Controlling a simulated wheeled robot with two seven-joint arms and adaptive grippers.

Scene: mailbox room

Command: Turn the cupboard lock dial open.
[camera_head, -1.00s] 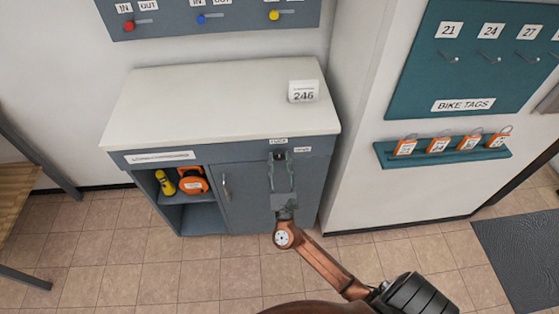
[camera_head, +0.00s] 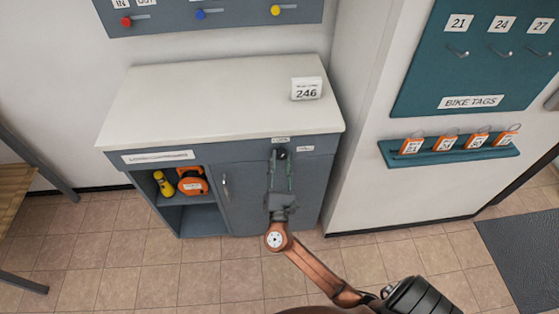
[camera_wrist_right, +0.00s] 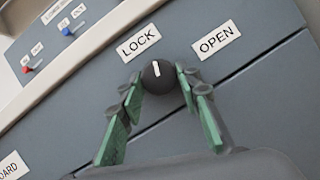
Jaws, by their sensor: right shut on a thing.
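The black lock dial (camera_wrist_right: 158,77) sits on the cupboard front between the white LOCK label (camera_wrist_right: 138,42) and the OPEN label (camera_wrist_right: 216,39). In the wrist view its white pointer line points nearly straight up in the picture, between the two labels. My right gripper (camera_wrist_right: 160,84) is shut on the dial, with one green-padded finger on each side of it. In the head view the right gripper (camera_head: 281,155) reaches up to the dial at the cupboard's top right front. The cupboard door (camera_head: 245,200) is closed. My left gripper is not in view.
A tag rack (camera_head: 450,146) is on the right wall.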

